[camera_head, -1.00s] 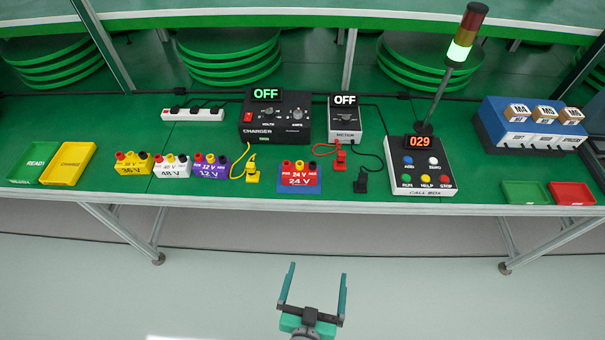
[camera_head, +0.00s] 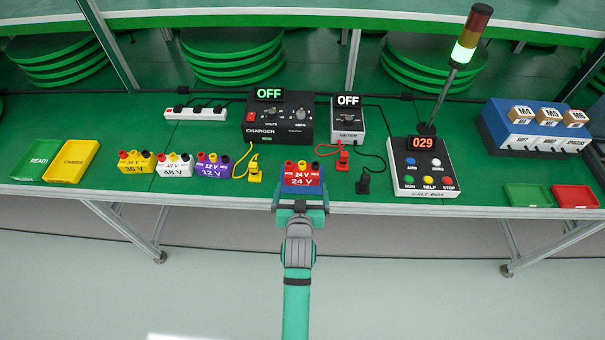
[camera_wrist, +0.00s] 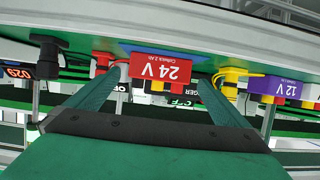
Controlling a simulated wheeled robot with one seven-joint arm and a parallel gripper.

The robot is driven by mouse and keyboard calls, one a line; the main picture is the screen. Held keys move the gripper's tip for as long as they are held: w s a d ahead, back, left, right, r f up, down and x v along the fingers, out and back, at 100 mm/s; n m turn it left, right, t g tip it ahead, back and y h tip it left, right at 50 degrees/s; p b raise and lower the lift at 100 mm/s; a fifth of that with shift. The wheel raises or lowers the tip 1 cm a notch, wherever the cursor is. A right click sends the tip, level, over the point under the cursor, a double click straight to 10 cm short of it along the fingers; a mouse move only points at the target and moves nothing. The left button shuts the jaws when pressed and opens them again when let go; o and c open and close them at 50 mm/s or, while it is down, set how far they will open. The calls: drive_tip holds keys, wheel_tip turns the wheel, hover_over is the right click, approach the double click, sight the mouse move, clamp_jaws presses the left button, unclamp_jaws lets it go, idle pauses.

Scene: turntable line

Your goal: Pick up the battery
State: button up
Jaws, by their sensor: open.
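A red block labelled 24 V, the battery (camera_head: 302,177), sits near the front edge of the green bench, with red and yellow terminals on top. A blue pad shows at its base. My gripper (camera_head: 302,196) is open just in front of it, with its fingers at either side of the block in the head view. In the wrist view the battery (camera_wrist: 160,67) appears upside down beyond and between the two open fingers (camera_wrist: 152,88). I cannot tell whether the fingers touch it.
A purple 12 V block (camera_head: 213,167), a white 48 V block (camera_head: 174,167) and a yellow 36 V block (camera_head: 136,163) stand to the left. A yellow plug (camera_head: 255,175) lies close left. A red plug (camera_head: 342,161) and a black plug (camera_head: 363,184) are right, before the call box (camera_head: 424,168).

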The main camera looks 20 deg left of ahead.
sight(302, 173)
drive_tip(key=x, duration=0.9)
drive_tip(key=shift+w+r, duration=0.15)
drive_tip(key=shift+r, duration=0.15)
drive_tip(key=shift+c, duration=0.3)
drive_tip(key=shift+r, duration=0.1)
drive_tip(key=c, duration=1.3)
drive_tip(key=shift+r, duration=0.1)
